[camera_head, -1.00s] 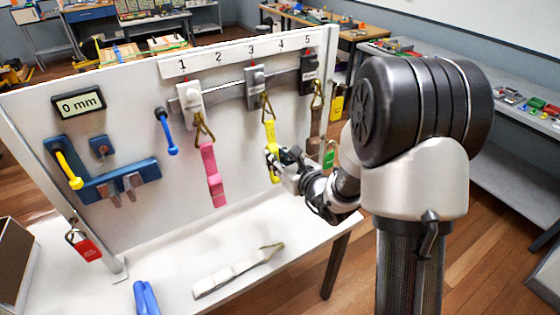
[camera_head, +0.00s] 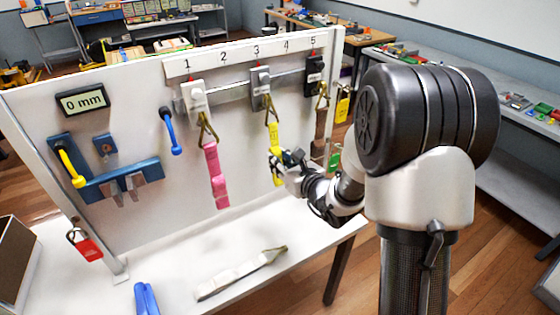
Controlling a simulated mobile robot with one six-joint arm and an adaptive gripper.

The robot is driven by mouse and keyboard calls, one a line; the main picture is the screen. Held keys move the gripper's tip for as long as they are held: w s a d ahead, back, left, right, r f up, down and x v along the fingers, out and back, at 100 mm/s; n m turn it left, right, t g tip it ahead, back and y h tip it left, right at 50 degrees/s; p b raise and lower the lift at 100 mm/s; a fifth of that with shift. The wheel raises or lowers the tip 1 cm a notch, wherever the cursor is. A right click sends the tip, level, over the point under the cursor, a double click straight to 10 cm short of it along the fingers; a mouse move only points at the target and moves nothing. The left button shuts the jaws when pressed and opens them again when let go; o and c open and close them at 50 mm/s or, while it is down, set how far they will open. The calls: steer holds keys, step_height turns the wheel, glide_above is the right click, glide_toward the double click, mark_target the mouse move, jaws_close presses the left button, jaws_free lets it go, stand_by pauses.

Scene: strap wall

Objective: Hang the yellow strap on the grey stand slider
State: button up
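The yellow strap (camera_head: 274,134) hangs down the front of the white board below the grey slider (camera_head: 261,88), under the number 3. Its brass triangular ring (camera_head: 270,104) appears to be on the slider's lower end; the exact contact is too small to tell. My gripper (camera_head: 279,165) is at the strap's lower half, with the fingers overlapping it. A short yellow end shows below the fingers. I cannot tell whether the fingers are closed on it, as they are small and partly cover it.
A pink strap (camera_head: 215,172) hangs under the white slider (camera_head: 195,98), and a brown strap (camera_head: 321,122) under the black slider (camera_head: 314,76). A white strap (camera_head: 240,273) lies on the white tabletop (camera_head: 190,255). A blue-handled hook (camera_head: 170,130) and blue bracket (camera_head: 105,183) are left.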

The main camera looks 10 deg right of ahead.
steer(key=o, duration=0.5)
steer(key=shift+o, duration=0.2)
steer(key=shift+s, duration=0.1)
steer(key=v, duration=0.7)
steer(key=s+a+r+n+g+y, duration=0.2)
steer(key=s+a+r+n+y, duration=0.15)
steer(key=a+n, duration=0.2)
steer(key=s+a+r+n+g+y, duration=0.2)
steer(key=s+a+r+n, duration=0.15)
steer(key=a, duration=0.25)
steer(key=s+a+n+g, duration=0.3)
steer(key=s+n, duration=0.2)
steer(key=s, duration=0.1)
steer(key=s+a+n+g, duration=0.3)
steer(key=s+n, duration=0.3)
steer(key=s, duration=0.1)
steer(key=s+d+f+n+g+h, duration=0.2)
steer(key=s+d+n+h, duration=0.3)
steer(key=s+n, duration=0.25)
steer(key=s+d+n+t+h, duration=0.1)
steer(key=d+n+h, duration=0.1)
steer(key=d, duration=0.3)
steer(key=s+d+r+n+t+h, duration=0.1)
steer(key=d+n+h, duration=0.2)
steer(key=d, duration=0.2)
steer(key=shift+s+d+r, duration=0.2)
steer(key=shift+s+d, duration=0.15)
